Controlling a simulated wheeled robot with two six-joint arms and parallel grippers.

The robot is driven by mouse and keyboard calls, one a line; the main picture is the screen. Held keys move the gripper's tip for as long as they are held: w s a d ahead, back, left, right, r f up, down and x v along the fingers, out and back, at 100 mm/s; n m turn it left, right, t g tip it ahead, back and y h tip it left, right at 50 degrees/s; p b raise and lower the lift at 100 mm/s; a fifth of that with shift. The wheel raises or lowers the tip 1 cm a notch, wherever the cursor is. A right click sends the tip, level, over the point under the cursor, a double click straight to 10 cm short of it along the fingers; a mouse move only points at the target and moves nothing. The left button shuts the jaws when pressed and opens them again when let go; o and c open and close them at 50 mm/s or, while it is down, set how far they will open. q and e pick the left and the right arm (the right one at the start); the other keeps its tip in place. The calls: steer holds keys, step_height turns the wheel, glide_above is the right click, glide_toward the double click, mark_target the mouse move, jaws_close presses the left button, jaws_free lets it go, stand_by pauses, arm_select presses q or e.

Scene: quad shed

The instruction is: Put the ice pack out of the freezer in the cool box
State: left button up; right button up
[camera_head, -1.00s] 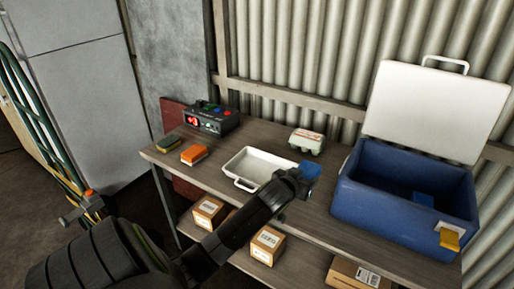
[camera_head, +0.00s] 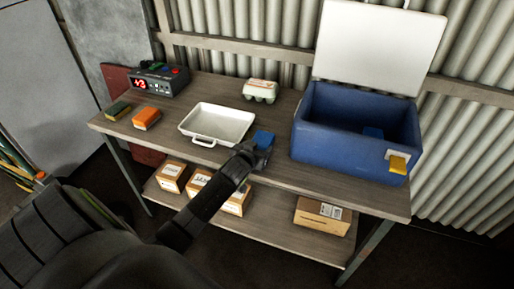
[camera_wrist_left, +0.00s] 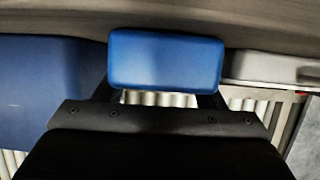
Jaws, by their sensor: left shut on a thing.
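The blue ice pack (camera_head: 264,138) is held at the end of my left arm, and it fills the middle of the left wrist view (camera_wrist_left: 166,59). My left gripper (camera_head: 257,147) is shut on it, over the bench between the white tray and the cool box. The cool box (camera_head: 335,148) is a dark blue chest at the right of the bench, its white lid (camera_head: 378,48) standing open behind it. My right gripper is in neither view.
The white tray (camera_head: 187,129) stands left of my gripper. An egg carton (camera_head: 261,91), a dark device with a red display (camera_head: 158,79), an orange sponge (camera_head: 147,118) and a green-topped one (camera_head: 118,111) are also on the bench. Cardboard boxes (camera_head: 322,216) fill the lower shelf.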

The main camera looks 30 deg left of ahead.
arm_select(q)
steer(key=o, duration=1.3)
steer(key=shift+c, duration=0.2)
steer(key=v, duration=1.2)
